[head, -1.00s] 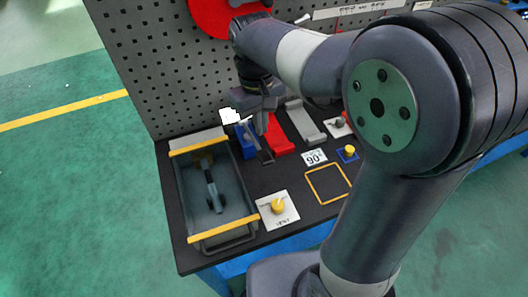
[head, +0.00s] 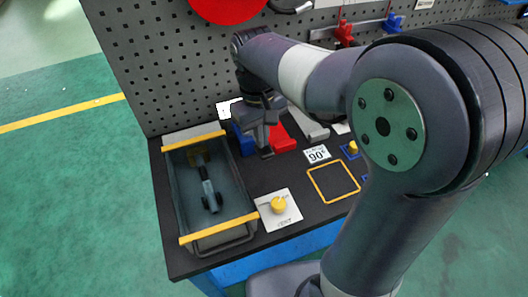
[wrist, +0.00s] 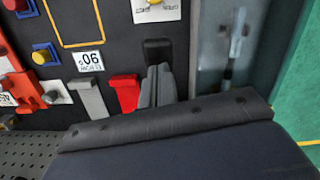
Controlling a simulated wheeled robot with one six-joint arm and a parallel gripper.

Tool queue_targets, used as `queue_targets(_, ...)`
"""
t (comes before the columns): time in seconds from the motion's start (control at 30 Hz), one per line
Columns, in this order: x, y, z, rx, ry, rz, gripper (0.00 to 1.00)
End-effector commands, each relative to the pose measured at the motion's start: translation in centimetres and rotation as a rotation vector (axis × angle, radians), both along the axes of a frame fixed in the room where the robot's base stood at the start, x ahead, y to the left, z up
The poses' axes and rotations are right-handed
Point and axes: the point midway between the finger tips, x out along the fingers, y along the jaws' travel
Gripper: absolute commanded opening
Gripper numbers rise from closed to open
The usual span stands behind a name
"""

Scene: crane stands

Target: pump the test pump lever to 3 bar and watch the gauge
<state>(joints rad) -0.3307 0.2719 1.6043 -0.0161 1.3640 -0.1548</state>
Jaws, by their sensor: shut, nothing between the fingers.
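My gripper (head: 265,151) points down over the back of the bench, beside a red block (head: 281,137). In the wrist view its fingers (wrist: 154,74) are closed together and empty, between the red block (wrist: 124,88) and the grey tray. A dark block (wrist: 157,48) lies just past the fingertips; I cannot tell whether they touch it. A grey tray (head: 169,205) holds a grey tool (head: 207,185) with a yellowish head; I cannot tell whether this is the test pump and its lever. No readable gauge shows. A red disc (head: 228,7) on the pegboard is cut off.
A yellow knob (head: 278,204) sits on a white plate marked VENT. A yellow square outline (head: 333,182) encloses clear bench. A blue block (head: 243,140) stands left of my gripper. The pegboard (head: 175,70) rises behind. My arm hides the right side.

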Motion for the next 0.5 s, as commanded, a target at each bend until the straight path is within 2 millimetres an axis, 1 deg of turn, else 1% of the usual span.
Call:
queue_targets(0.3,0.0,0.0,0.0,0.0,0.0,0.0,0.0)
queue_targets(0.37,0.0,0.0,-0.3,0.0,0.001,0.0,0.0)
queue_targets(0.5,0.0,0.0,-1.6,0.0,0.001,0.0,0.0)
